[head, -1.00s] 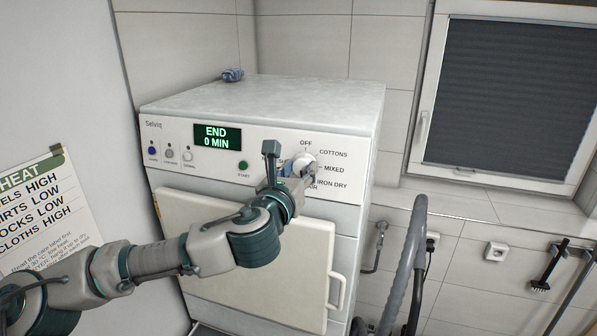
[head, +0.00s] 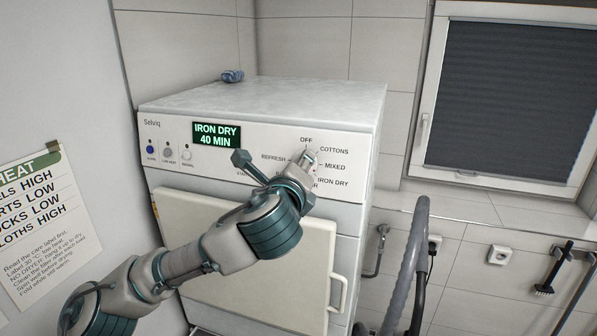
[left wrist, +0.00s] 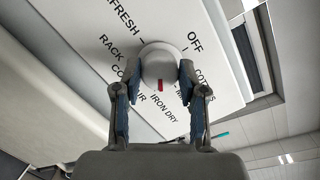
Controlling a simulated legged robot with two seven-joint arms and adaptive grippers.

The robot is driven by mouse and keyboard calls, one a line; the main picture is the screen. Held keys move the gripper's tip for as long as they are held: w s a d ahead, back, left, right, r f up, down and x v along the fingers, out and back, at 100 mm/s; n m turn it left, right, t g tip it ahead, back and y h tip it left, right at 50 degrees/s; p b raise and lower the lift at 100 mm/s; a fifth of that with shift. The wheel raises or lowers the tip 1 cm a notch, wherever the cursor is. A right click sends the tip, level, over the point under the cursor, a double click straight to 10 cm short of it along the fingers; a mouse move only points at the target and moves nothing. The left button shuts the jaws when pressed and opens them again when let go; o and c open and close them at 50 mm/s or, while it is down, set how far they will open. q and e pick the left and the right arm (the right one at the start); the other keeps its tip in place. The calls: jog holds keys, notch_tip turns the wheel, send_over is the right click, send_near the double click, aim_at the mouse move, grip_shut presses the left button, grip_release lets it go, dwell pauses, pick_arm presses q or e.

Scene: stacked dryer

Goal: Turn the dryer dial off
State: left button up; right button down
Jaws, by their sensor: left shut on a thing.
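The dryer (head: 250,215) has a white round dial (head: 310,153) at the right of its front panel, with OFF at the top and COTTONS, MIXED, IRON DRY and REFRESH around it. My left gripper (head: 304,164) is at the dial and partly hides it. In the left wrist view, the gripper (left wrist: 158,76) is shut on the dial (left wrist: 158,58), one finger on each side. The dial's red mark (left wrist: 160,86) points toward IRON DRY, away from OFF. The display (head: 216,135) reads IRON DRY, 40 MIN. My right gripper is not in view.
The dryer door (head: 245,265) is below the panel. A wall stands close on the left with a heat notice (head: 35,225). A grey hose (head: 405,265) stands right of the dryer. A small blue item (head: 232,76) lies on top.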

pick_arm(q)
jog(key=n+g+b, duration=0.1)
jog(key=n, duration=0.5)
jog(key=n+g, duration=0.1)
jog(key=n, duration=0.5)
jog(key=n+g+b, duration=0.1)
jog(key=n, duration=0.5)
jog(key=shift+f+b, duration=0.3)
jog(key=shift+b, duration=0.05)
jog(key=n+h, duration=0.1)
jog(key=n, duration=0.4)
jog(key=shift+g+b, duration=0.35)
jog(key=shift+g, duration=0.05)
jog(key=shift+r+n, duration=0.1)
jog(key=shift+n, duration=0.3)
jog(key=shift+r, duration=0.15)
